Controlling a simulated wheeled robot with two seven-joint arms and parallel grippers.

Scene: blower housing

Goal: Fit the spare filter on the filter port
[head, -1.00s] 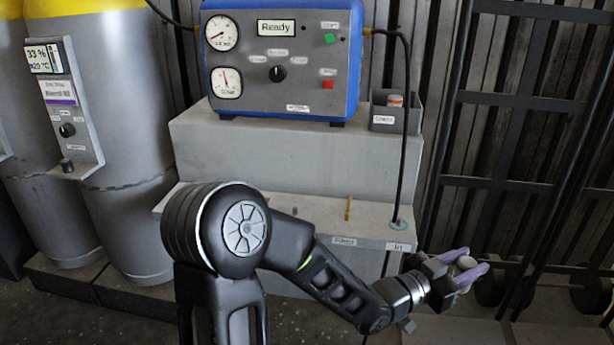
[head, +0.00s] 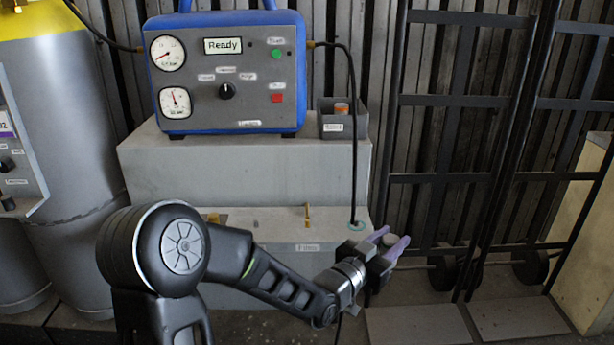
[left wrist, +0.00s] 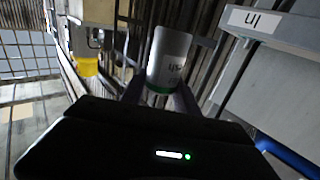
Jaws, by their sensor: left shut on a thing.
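My left gripper (head: 389,246) has purple fingers and is shut on a small pale cylinder. In the left wrist view the cylinder (left wrist: 169,58) is white with a green band at its lower end and a dark label I cannot read surely. It is held clear of the ledge, at its right front. On the ledge a thin brass post (head: 308,215) stands above a label that seems to read "Filters". A black hose (head: 353,150) comes down to a greenish ring (head: 357,225) at the ledge's right end. I cannot tell which fitting is the filter port. My right gripper is out of view.
A blue-framed control box (head: 228,75) showing "Ready" stands on the upper step. A grey bin (head: 345,127) beside it holds an orange-and-white item. Yellow-topped grey cylinders (head: 75,120) stand left. Dark trolley frames (head: 460,150) stand right.

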